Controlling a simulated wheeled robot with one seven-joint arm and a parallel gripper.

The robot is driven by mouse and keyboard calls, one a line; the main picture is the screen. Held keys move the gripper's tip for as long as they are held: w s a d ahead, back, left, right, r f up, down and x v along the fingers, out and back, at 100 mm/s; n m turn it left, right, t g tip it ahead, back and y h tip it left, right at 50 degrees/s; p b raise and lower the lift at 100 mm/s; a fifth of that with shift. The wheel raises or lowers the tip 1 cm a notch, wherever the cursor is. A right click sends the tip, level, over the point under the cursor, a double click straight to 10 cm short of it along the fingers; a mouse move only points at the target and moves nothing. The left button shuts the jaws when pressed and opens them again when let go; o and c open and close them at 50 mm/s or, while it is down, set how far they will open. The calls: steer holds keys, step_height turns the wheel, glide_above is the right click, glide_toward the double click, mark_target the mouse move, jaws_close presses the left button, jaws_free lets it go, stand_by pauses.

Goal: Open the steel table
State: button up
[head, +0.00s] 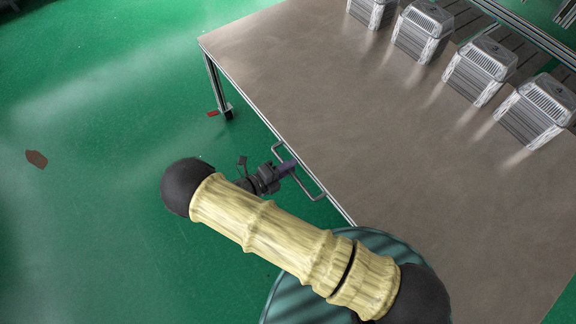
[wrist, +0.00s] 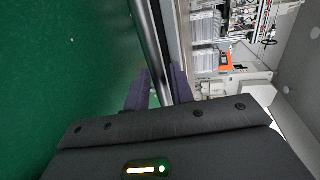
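The steel table (head: 330,90) has a brown-grey top and fills the right of the head view. A thin metal bar handle (head: 310,193) sticks out from its near left edge, below the top. My gripper (head: 289,167) is at the middle of this handle. In the wrist view the handle bar (wrist: 147,40) runs down between the two dark purple fingers of my gripper (wrist: 160,88). The fingers appear shut on the bar, with one on each side. The wrist housing hides the lower part of the bar. The table front beyond the handle is mostly hidden.
Several ribbed grey metal trays or boxes (head: 481,68) stand in a row on the table top. A table leg (head: 217,88) stands at the far left corner. The green floor (head: 100,110) is mostly clear, with a small brown patch (head: 37,159) on it.

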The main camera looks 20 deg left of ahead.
stand_by(0.3)
steer(key=p+v, duration=0.1)
steer(key=v, duration=1.6)
steer(key=shift+s+a, duration=0.1)
steer(key=shift+s, duration=0.1)
steer(key=shift+o, duration=0.2)
steer(key=w+d+r+m+g+y, duration=0.1)
steer(key=w+d+r+m+g, duration=0.5)
steer(key=d+m, duration=0.45)
steer(key=w+d+r+m+g+y, duration=0.2)
steer(key=w+d+r+m+g, duration=0.45)
steer(key=d+m, duration=0.4)
steer(key=s+d+r+m+t+y, duration=0.1)
steer(key=d+r+m+y, duration=0.2)
steer(key=d+r+m, duration=0.3)
steer(key=s+d+r+m+t+y, duration=0.2)
steer(key=d+r+m, duration=0.4)
steer(key=d+m, duration=0.6)
steer(key=m+y, duration=0.1)
steer(key=m, duration=0.6)
steer(key=shift+s+y, duration=0.2)
steer(key=shift+y, duration=0.1)
